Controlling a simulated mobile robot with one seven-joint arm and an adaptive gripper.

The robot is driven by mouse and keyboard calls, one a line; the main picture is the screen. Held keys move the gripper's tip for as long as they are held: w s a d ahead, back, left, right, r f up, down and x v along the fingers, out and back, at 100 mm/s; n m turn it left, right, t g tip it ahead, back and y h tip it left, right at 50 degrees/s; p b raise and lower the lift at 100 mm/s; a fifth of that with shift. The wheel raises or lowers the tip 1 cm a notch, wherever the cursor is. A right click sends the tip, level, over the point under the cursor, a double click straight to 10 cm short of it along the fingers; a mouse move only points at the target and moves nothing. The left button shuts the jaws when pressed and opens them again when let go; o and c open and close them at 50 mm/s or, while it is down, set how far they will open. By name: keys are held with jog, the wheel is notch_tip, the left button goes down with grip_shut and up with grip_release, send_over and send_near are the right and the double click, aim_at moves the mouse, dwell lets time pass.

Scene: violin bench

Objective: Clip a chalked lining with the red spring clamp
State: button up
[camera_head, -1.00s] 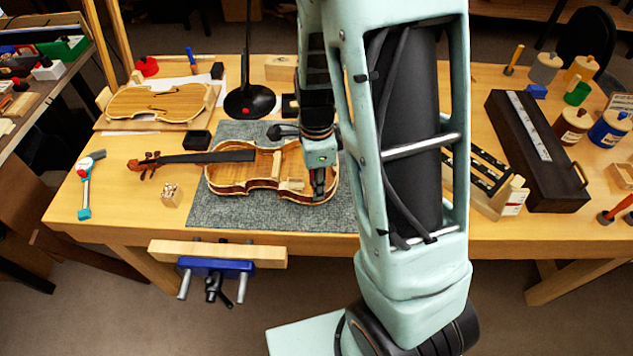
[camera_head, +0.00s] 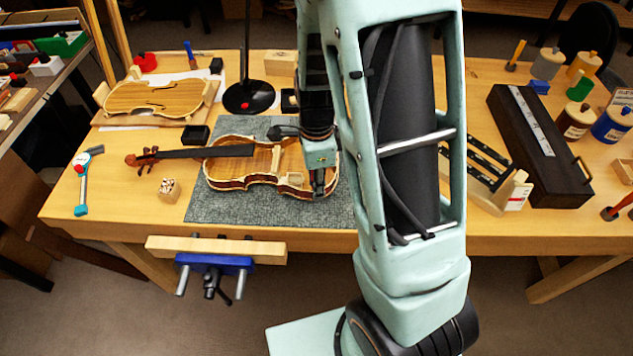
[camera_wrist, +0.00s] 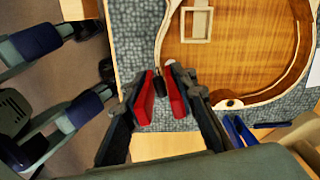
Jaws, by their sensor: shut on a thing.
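My gripper (camera_wrist: 160,98) is shut on the red spring clamp (camera_wrist: 176,95), whose two red arms show between the fingers in the wrist view. The clamp cannot be made out in the head view. There my gripper (camera_head: 318,190) is low at the right end of the open violin body (camera_head: 240,180), which lies on a grey mat (camera_head: 215,212). In the wrist view the body's curved rim (camera_wrist: 266,100) is just beyond the clamp's tips. I cannot tell whether the clamp touches the rim.
A lamp base (camera_head: 248,97) stands behind the mat. A small box of pegs (camera_head: 168,190) and a teal-handled tool (camera_head: 82,190) lie to the left. A dark long case (camera_head: 540,150) is at the right.

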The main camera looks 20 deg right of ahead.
jog(key=shift+f+b, duration=0.65)
jog(key=shift+f, duration=0.4)
jog(key=o, duration=1.1)
jog(key=shift+r, duration=0.1)
notch_tip(320, 180, up, 12)
jog(key=shift+f, duration=0.1)
